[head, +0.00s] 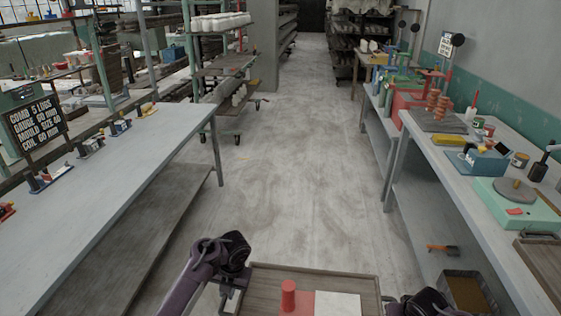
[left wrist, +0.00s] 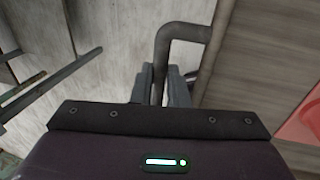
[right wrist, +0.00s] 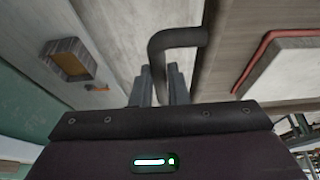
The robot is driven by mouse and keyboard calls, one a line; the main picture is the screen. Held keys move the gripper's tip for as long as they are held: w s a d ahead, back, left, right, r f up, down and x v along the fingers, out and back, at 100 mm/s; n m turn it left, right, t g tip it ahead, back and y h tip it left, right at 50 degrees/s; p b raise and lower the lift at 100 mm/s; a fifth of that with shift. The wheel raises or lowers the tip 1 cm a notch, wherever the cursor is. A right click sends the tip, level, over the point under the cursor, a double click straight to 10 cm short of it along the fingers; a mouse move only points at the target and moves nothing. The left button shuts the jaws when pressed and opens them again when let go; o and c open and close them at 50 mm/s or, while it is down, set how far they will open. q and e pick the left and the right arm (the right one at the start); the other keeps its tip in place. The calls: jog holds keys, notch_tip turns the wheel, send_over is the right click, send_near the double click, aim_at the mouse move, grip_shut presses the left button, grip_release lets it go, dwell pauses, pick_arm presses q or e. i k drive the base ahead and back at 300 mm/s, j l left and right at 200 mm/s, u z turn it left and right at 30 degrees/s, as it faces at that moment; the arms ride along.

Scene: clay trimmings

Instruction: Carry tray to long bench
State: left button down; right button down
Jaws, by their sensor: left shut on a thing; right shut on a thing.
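The wooden tray (head: 368,288) is in front of me at the bottom of the head view, carrying a red cylinder (head: 289,293) and a pale slab (head: 337,303) with red under its edge. My left gripper (left wrist: 165,88) is shut on the tray's left dark bar handle (left wrist: 185,32). My right gripper (right wrist: 159,88) is shut on the other handle (right wrist: 178,38). The tray's near part is cut off in the head view. A long grey bench (head: 150,140) runs along the left. Another grey bench (head: 455,165) runs along the right.
The floor aisle (head: 290,150) between the benches is clear. A wheeled rack (head: 222,75) stands beyond the left bench. A sign (head: 36,125) and small tools sit along the left bench's far edge. A bin (head: 466,292) and an orange-handled tool (head: 441,248) lie under the right bench.

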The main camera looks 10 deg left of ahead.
aim_at(39, 243)
jog(key=i+u, duration=0.1)
jog(key=i, duration=0.95)
jog(key=i+l, duration=0.2)
jog(key=i, duration=0.85)
jog(key=u, duration=2.5)
jog(key=i+u, duration=0.45)
jog(key=i, duration=1.05)
